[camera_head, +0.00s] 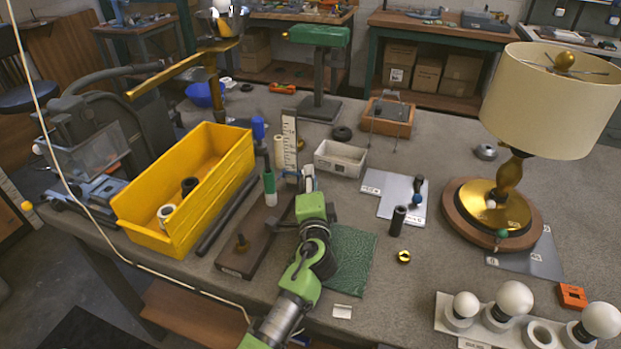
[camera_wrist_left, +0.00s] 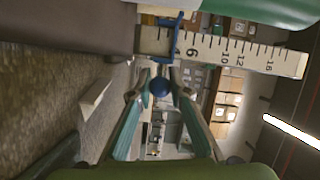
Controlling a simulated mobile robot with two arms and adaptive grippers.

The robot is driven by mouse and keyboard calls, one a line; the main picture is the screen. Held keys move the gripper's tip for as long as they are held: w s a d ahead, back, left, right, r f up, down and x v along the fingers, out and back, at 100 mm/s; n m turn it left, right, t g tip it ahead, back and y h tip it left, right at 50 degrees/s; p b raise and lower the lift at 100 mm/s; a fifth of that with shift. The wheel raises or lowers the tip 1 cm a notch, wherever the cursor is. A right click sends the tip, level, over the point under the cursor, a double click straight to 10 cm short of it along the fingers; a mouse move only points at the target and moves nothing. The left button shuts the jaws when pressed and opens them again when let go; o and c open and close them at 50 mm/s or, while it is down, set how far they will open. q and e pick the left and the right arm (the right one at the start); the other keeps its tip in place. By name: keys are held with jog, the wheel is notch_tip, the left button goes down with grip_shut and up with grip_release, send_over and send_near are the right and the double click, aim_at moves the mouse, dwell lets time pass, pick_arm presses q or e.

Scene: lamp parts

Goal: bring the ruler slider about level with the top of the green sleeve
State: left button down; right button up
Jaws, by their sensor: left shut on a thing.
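The white ruler (camera_head: 290,140) stands upright on a dark brown base (camera_head: 245,252); it also shows in the left wrist view (camera_wrist_left: 240,54), lying sideways across the top. The blue slider (camera_wrist_left: 172,38) sits on the ruler's low-number part, close to the base. Its blue ball knob (camera_wrist_left: 160,87) is between the fingertips of my left gripper (camera_head: 307,180), which is shut on it. The green sleeve (camera_head: 269,182) stands just left of the ruler in the head view. In the wrist view a green part (camera_wrist_left: 265,10) reaches well past the slider toward higher numbers. My right gripper is out of view.
A yellow bin (camera_head: 190,190) stands left of the base. A green mat (camera_head: 352,258) lies right of my arm, with a white tray (camera_head: 341,158) behind. The lamp (camera_head: 505,205) and a bulb rack (camera_head: 480,335) are further right.

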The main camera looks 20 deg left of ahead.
pick_arm(q)
notch_tip(320, 180, up, 6)
jog(key=p, duration=0.4)
jog(key=shift+r, duration=0.1)
jog(key=c, duration=1.9)
grip_release()
jog(key=v, duration=1.2)
